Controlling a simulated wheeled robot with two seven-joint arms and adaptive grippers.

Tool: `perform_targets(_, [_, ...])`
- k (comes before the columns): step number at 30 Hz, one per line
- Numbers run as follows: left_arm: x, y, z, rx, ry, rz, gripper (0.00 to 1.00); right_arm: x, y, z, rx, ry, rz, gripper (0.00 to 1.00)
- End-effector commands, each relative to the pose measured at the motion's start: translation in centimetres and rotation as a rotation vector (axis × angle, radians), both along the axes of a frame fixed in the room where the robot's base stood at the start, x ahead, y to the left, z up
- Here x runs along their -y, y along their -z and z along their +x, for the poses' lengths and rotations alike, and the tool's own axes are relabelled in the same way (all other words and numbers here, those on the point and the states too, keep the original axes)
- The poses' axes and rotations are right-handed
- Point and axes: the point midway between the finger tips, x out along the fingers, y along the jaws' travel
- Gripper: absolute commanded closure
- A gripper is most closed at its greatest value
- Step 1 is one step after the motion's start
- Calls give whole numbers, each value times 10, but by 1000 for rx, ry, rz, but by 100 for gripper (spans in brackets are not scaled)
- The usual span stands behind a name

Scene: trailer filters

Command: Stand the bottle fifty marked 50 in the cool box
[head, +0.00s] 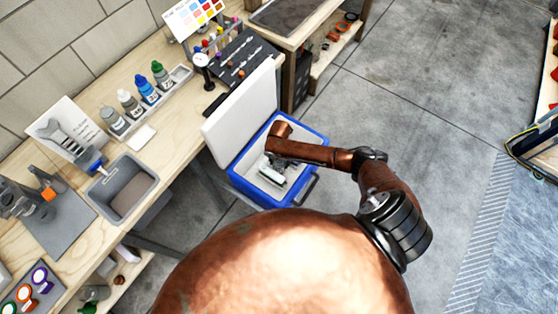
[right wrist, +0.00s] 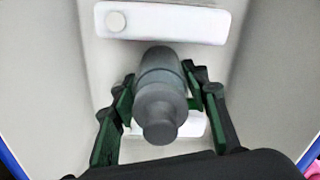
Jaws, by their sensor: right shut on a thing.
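The blue-rimmed cool box (head: 238,180) stands open on the floor, its white lid (head: 243,112) raised. My right arm reaches into it, and its gripper is mostly hidden by the arm in the head view. In the right wrist view, my right gripper (right wrist: 160,84) has green-edged fingers shut on a grey bottle (right wrist: 160,103) with a grey cap, inside the box. Its label is not visible, so I cannot read a 50. I cannot tell whether its base touches the floor of the box. My left gripper is not in view.
White flat packs (right wrist: 185,22) lie in the box. The wooden workbench (head: 172,158) beside it holds a rack of several bottles (head: 150,92), a grey bin (head: 122,190) and a white card (head: 141,136). Concrete floor (head: 400,125) is clear to the right.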

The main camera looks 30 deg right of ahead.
Motion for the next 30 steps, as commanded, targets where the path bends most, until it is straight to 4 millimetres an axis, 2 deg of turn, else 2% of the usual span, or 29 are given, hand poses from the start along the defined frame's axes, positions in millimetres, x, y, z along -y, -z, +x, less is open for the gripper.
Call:
perform_targets(6, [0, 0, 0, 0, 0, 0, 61, 0, -1, 1, 2, 0, 1, 97])
perform_targets(7, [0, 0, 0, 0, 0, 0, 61, 0, -1, 1, 2, 0, 1, 56])
perform_targets(12, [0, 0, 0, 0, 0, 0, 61, 0, -1, 1, 2, 0, 1, 44])
perform_targets(15, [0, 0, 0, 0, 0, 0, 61, 0, -1, 1, 1, 0, 0, 38])
perform_targets(21, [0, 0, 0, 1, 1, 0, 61, 0, 0, -1, -1, 0, 0, 37])
perform_targets(25, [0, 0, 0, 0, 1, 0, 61, 0, 0, 0, -1, 0, 1, 29])
perform_targets(30, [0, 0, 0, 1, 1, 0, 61, 0, 0, 0, 0, 0, 0, 29])
